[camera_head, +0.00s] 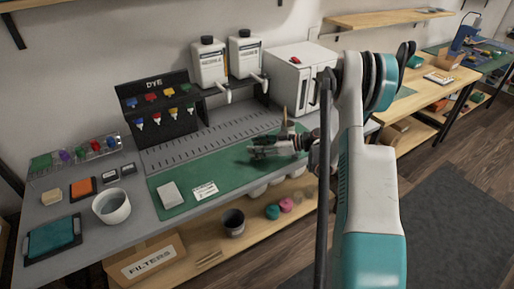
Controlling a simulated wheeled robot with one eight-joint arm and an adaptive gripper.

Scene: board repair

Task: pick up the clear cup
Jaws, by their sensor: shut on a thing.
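My gripper (254,149) is low over the green mat (228,170), in the middle of the bench, pointing left. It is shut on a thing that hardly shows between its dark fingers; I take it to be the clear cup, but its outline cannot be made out. A thin tan upright piece (284,116) shows just behind and above the gripper. Whether the held thing touches the mat cannot be told.
A whitish open container (111,207) stands at the left front. A white block (170,195) and a label card (205,190) lie on the mat. Behind are the black dye rack (150,100), two white bottles (209,64) and a white box (290,75).

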